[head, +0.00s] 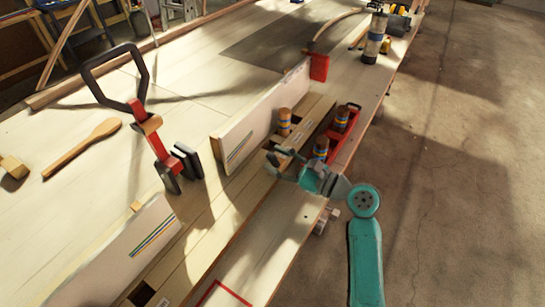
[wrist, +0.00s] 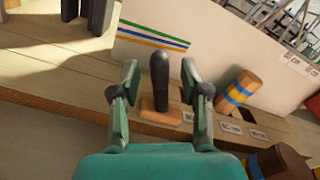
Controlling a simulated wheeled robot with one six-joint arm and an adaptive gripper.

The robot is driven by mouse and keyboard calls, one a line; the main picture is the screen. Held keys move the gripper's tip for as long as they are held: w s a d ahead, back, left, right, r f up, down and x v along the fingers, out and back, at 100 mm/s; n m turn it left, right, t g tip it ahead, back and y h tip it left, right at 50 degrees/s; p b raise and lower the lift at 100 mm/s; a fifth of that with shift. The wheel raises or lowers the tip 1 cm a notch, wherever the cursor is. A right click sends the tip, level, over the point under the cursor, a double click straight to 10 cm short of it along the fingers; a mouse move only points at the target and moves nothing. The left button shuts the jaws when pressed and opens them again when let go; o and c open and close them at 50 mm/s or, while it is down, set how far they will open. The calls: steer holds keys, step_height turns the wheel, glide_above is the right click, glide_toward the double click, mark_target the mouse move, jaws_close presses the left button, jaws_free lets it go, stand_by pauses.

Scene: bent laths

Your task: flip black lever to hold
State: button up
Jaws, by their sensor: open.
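The black lever (wrist: 160,75) stands nearly upright in the wrist view on a small wooden block (wrist: 158,118). My gripper (wrist: 160,82) is open, with one teal-and-dark finger on each side of the lever. Gaps show between the lever and both fingers, so I see no contact. Several white labels (wrist: 230,127) lie in a row to the right of the block; their lettering is too small to read for sure. In the head view my gripper (head: 284,161) is over the bench's near edge, and I cannot clearly pick out the lever there.
A pale upright board (head: 262,118) stands behind my gripper. A striped wooden cylinder (wrist: 238,90) is close right of the lever. A red tray (head: 350,140) with cylinders lies beyond the gripper. A red clamp with a black handle (head: 155,140) stands left. Bare floor lies right.

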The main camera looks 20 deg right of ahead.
steer(key=shift+x, duration=0.95)
jaws_close()
